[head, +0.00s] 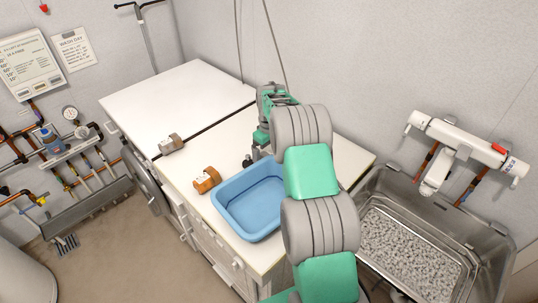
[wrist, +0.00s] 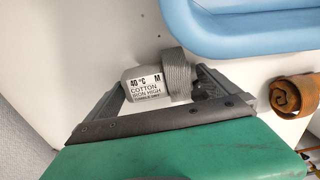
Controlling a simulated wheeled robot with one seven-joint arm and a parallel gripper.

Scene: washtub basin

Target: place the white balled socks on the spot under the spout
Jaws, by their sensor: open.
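The pale balled socks (wrist: 146,86), with a grey ribbed cuff and a printed label, lie on the white top (head: 185,90). In the wrist view my gripper (wrist: 162,80) is open, with one finger at each end of the bundle. I cannot tell whether the fingers touch it. In the head view my gripper (head: 254,158) is low behind the blue tub, and the socks there are hidden or too small to tell. The white spout (head: 437,178) hangs over the steel sink (head: 365,190) at the right. No separate marked spot shows under it.
The blue tub (head: 232,213) stands close to the socks; its rim shows in the wrist view (wrist: 230,45). An orange-brown roll (head: 207,180) lies left of it. Another greyish labelled bundle (head: 172,143) lies farther left. My arm crosses between tub and sink.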

